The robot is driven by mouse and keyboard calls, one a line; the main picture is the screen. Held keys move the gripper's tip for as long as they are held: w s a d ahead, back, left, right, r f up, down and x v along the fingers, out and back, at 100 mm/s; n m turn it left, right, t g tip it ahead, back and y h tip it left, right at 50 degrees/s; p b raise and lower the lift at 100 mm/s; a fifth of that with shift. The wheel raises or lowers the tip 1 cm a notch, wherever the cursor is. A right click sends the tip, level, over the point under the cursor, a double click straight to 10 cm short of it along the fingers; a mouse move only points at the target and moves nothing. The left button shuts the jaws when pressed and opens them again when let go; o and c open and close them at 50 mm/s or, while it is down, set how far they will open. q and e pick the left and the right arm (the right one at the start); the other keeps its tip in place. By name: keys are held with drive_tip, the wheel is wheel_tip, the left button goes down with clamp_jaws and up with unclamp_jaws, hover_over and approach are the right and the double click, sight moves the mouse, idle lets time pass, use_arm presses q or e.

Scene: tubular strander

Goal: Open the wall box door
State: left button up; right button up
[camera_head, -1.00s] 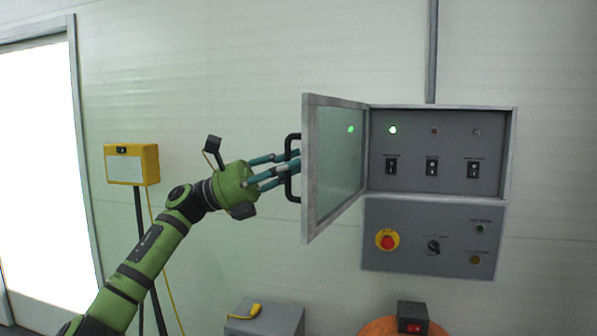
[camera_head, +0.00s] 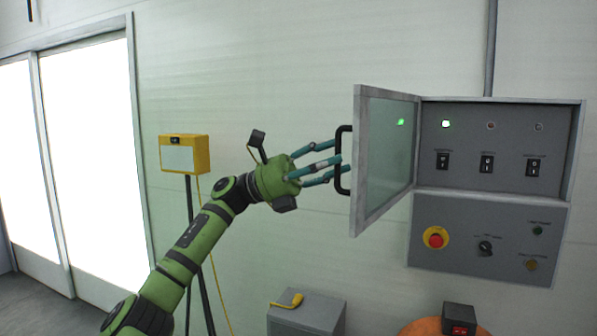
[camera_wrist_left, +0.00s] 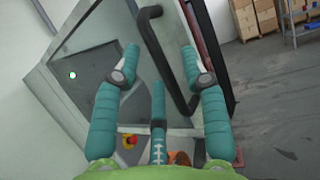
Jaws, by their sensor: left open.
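The wall box (camera_head: 500,142) hangs on the wall at the right of the head view. Its glazed door (camera_head: 388,150) stands swung out to the left, well open, with the switches inside exposed. A black handle (camera_head: 343,160) sits on the door's outer face. My left gripper (camera_head: 338,160) is open, its teal fingers spread at the handle. In the left wrist view the handle (camera_wrist_left: 165,60) runs between the open fingers, and the door glass (camera_wrist_left: 90,70) lies beyond them. Whether any finger touches the handle I cannot tell. My right gripper is not in view.
A lower panel with a red emergency button (camera_head: 436,237) is under the box. A yellow box (camera_head: 184,154) on a stand is to the left. A grey cabinet (camera_head: 306,312) and an orange object with a red switch (camera_head: 459,318) are below.

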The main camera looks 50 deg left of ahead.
use_arm(q)
drive_tip(key=v, duration=1)
drive_tip(key=shift+a, duration=0.15)
